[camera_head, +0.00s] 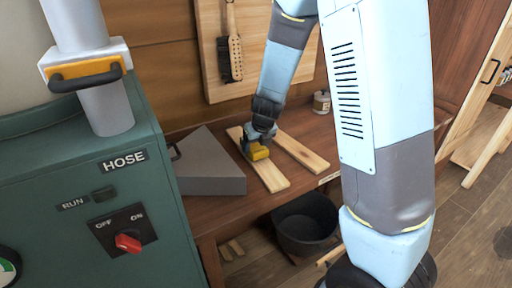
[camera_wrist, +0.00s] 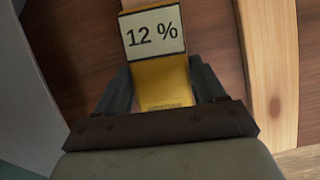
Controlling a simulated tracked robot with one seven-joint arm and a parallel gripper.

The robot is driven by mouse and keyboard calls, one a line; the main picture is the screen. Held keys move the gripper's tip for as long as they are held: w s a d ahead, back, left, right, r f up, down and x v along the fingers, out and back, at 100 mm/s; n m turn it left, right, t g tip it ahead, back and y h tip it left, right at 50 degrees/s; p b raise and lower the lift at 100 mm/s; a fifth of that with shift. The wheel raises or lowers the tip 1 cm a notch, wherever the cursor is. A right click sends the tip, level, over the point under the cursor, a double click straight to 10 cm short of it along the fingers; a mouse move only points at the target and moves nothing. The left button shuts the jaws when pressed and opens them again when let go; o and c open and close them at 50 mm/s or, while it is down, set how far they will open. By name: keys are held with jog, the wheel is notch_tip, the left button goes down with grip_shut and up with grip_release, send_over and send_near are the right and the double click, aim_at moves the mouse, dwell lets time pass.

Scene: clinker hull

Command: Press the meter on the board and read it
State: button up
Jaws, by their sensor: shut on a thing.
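My gripper (camera_head: 258,140) is low over the bench in the head view, and its dark jaws are shut on a yellow meter (camera_head: 259,153). In the wrist view the meter (camera_wrist: 166,78) stands between the two fingers, and its white display (camera_wrist: 153,31) reads "12 %". A pale wooden board (camera_head: 267,173) lies on the bench under the meter. The meter's far end is at the board, but whether it touches the wood cannot be told. A second board (camera_head: 302,152) lies to the right, apart from the first.
A grey wedge-shaped box (camera_head: 208,165) stands close left of the board. A small jar (camera_head: 321,102) is at the back of the bench. A black bucket (camera_head: 306,224) is below the bench. The green cabinet (camera_head: 60,170) with a red switch (camera_head: 128,243) fills the left.

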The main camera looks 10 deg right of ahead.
aim_at(256, 146)
jog(key=shift+r, duration=3.55)
